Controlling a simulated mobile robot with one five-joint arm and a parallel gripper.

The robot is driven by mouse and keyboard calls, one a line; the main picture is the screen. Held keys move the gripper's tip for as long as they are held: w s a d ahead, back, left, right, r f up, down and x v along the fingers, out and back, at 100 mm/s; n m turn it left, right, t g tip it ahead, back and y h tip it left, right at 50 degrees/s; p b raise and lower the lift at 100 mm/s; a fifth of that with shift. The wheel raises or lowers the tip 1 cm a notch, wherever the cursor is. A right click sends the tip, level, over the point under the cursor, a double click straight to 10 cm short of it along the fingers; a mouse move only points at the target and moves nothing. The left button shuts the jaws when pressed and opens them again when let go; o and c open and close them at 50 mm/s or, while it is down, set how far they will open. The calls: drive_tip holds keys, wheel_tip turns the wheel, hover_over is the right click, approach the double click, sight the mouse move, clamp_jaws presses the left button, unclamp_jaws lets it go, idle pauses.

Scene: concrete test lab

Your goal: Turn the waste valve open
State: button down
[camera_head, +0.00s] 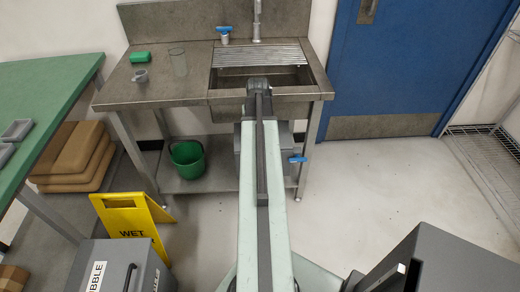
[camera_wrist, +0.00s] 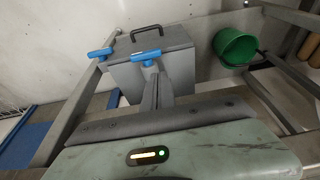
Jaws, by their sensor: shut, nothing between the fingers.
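A blue valve handle (camera_head: 298,158) sticks out beside the grey box under the sink bench, near its right leg. The wrist view shows two blue handles: one (camera_wrist: 100,53) at the bench leg and one (camera_wrist: 146,55) in front of the grey box (camera_wrist: 178,68). A third blue handle (camera_head: 224,30) is by the tap. No label tells which is the waste valve. My gripper (camera_wrist: 157,78) is shut and empty, its tips close to the middle blue handle; I cannot tell if they touch. In the head view my arm hides the fingertips and part of the box.
The sink bench (camera_head: 185,92) stands ahead, with a green bucket (camera_head: 187,160) on its lower shelf. A yellow wet-floor sign (camera_head: 130,215) and green table (camera_head: 45,90) are at left. A dark grey case (camera_head: 450,262) is at near right. Floor (camera_head: 365,180) right of the bench is clear.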

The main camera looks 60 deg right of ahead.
drive_tip(key=shift+s+d, duration=0.45)
drive_tip(key=shift+f, duration=0.15)
drive_tip(key=a+b+x, duration=0.1)
drive_tip(key=b+x, duration=1.2)
drive_tip(key=shift+s+f, duration=0.25)
drive_tip(key=shift+f, duration=0.25)
drive_tip(key=shift+d, duration=0.15)
